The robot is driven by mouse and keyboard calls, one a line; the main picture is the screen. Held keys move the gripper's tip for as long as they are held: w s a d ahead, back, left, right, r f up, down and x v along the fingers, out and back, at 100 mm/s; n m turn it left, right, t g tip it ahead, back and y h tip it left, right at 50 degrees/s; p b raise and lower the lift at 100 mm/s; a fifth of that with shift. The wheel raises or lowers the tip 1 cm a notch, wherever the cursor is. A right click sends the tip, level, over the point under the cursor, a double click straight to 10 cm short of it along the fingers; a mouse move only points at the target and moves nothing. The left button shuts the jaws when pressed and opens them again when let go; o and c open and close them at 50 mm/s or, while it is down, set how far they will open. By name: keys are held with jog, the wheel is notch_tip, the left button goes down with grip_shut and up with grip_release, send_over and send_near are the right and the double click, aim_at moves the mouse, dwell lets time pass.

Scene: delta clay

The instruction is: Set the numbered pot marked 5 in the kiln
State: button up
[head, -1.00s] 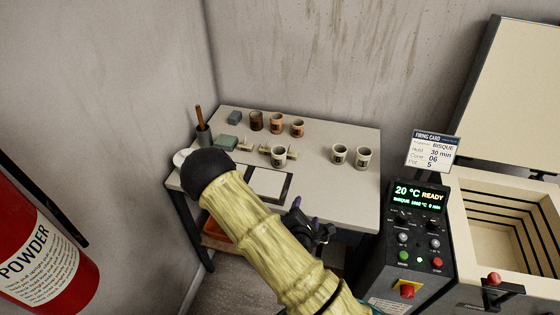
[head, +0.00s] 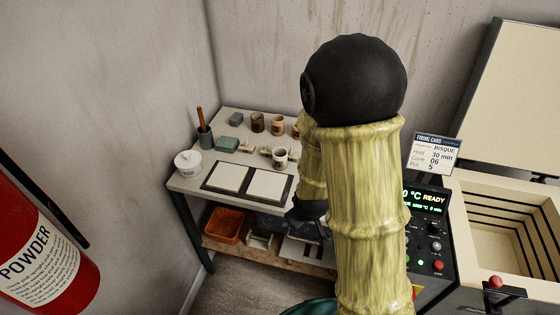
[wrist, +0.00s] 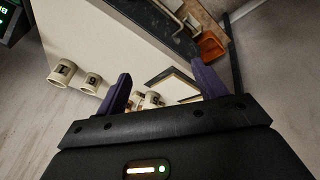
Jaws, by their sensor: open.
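In the head view, several brown and orange pots (head: 257,122) stand at the back of the table, and a pale pot (head: 280,157) with a dark mark stands nearer. In the wrist view, two pale pots stand at the left; one (wrist: 62,72) seems marked 1, the other (wrist: 92,83) perhaps 6 or 9. More pots show partly between and behind the fingers. My gripper (wrist: 160,76) is open and empty, apart from the pots. The kiln (head: 464,222) at the right has its lid up and its chamber looks empty.
The firing card (head: 436,152) reads Pot 5. My arm hides the table's right side and part of the control box (head: 437,247). A fire extinguisher (head: 40,250) stands left.

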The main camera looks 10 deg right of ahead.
jog(key=s+d+r+m+g, duration=0.2)
jog(key=s+r+m, duration=0.3)
jog(key=s+r, duration=0.3)
jog(key=shift+s+r+m+g+y, duration=0.2)
jog(key=shift+r+m+g+y, duration=0.15)
jog(key=shift+r, duration=0.4)
